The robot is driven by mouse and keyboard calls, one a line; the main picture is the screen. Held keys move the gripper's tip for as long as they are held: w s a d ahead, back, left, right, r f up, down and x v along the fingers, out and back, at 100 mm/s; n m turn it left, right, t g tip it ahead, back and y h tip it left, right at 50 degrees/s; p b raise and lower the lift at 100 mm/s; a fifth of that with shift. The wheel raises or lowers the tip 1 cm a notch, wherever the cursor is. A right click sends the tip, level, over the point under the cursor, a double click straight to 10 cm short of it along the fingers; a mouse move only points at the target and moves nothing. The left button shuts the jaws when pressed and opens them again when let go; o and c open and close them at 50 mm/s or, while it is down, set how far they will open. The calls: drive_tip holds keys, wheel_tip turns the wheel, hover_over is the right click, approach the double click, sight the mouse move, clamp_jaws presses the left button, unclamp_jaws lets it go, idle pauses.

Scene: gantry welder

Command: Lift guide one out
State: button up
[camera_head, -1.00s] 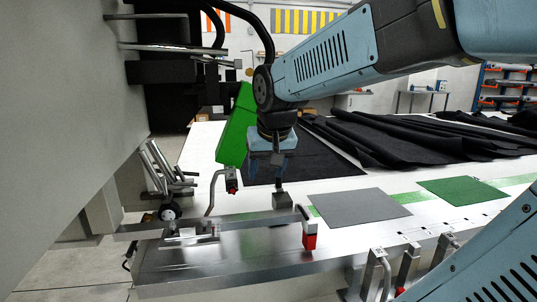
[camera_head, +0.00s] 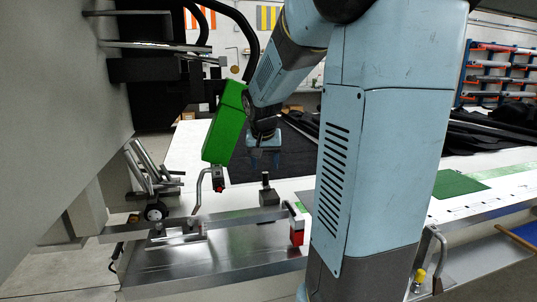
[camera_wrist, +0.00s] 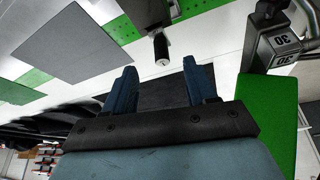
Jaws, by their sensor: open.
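My gripper (camera_head: 264,164) is open and empty, pointing down above the white table. Its two blue fingers also show in the wrist view (camera_wrist: 160,78). A dark block with an upright black post (camera_head: 268,192) stands just below and in front of it, on the metal strip at the table's near edge. In the wrist view the post (camera_wrist: 161,46) has a pale round tip and lies beyond the fingertips, near the gap between them, apart from both. No label marks guide one, so I cannot tell for certain whether this post is it.
A green welder head (camera_head: 226,125) hangs close left of my gripper. Its dark bracket marked "30" (camera_wrist: 275,45) shows in the wrist view. A bent metal rod, a red-and-white block (camera_head: 297,232) and a metal plate (camera_head: 178,238) are nearby. Black fabric (camera_head: 300,150) lies behind.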

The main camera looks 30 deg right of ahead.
sight(265, 173)
drive_tip(key=x, duration=0.9)
drive_tip(key=shift+f, duration=0.4)
drive_tip(key=shift+d, duration=0.1)
clamp_jaws()
drive_tip(key=shift+w+r, duration=0.1)
drive_tip(key=shift+r, duration=0.05)
drive_tip(key=shift+w+r, duration=0.25)
drive_tip(key=shift+r, duration=0.4)
drive_tip(key=shift+w+r, duration=0.1)
drive_tip(key=shift+r, duration=1.7)
